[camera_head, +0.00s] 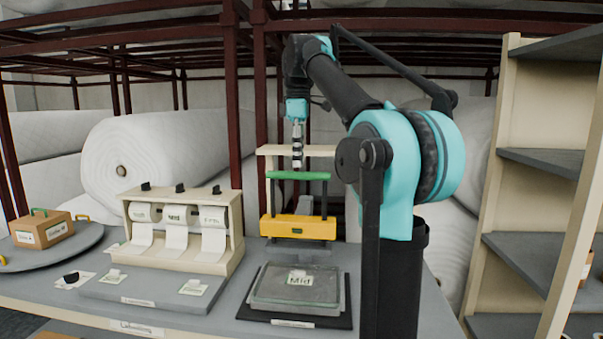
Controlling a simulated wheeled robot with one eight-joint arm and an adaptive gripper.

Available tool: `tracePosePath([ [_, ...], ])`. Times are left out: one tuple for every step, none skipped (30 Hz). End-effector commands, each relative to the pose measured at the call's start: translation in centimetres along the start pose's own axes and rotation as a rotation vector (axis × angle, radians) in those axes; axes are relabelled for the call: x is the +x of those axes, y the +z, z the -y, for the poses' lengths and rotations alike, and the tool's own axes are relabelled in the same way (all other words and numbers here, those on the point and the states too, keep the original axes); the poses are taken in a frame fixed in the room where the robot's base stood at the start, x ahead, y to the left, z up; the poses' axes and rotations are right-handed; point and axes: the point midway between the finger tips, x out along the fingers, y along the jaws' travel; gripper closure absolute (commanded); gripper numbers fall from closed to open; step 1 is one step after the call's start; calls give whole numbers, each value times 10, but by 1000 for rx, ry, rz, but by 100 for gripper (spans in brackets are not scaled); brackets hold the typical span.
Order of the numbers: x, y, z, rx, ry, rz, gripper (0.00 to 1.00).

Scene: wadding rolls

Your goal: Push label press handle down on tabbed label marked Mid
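The label press stands at the back middle of the bench, with a cream frame (268,160), a green handle bar (285,175) on two dark posts, and a yellow press block (298,227) below. The handle is raised, well above the yellow block. A label marked Mid (299,280) lies on a grey pad in front of the press, not under the yellow block. My gripper (297,165) points down at the middle of the green handle, just above or touching it; I cannot tell which. Its fingers are too small to read.
A cream dispenser (232,235) with several label rolls, one marked Mid, stands left of the press. A grey board (140,288) with small labels lies before it. A cardboard box (42,230) sits on a round tray at far left. Shelves (530,160) stand at right.

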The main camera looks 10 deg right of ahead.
Motion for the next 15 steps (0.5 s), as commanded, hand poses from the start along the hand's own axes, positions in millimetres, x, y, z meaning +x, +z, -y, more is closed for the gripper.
tracePosePath([
  [0, 0, 0, 0, 0, 0, 78],
  [0, 0, 0, 0, 0, 0, 78],
  [0, 0, 0, 0, 0, 0, 78],
  [0, 0, 0, 0, 0, 0, 78],
  [0, 0, 0, 0, 0, 0, 78],
  [0, 0, 0, 0, 0, 0, 78],
  [-1, 0, 0, 0, 0, 0, 78],
  [-3, 0, 0, 0, 0, 0, 78],
  [-5, 0, 0, 0, 0, 0, 78],
  [-8, 0, 0, 0, 0, 0, 78],
  [-10, 0, 0, 0, 0, 0, 78],
  [-14, 0, 0, 0, 0, 0, 78],
  [-17, 0, 0, 0, 0, 0, 78],
  [-20, 0, 0, 0, 0, 0, 78],
  [-23, 0, 0, 0, 0, 0, 78],
])
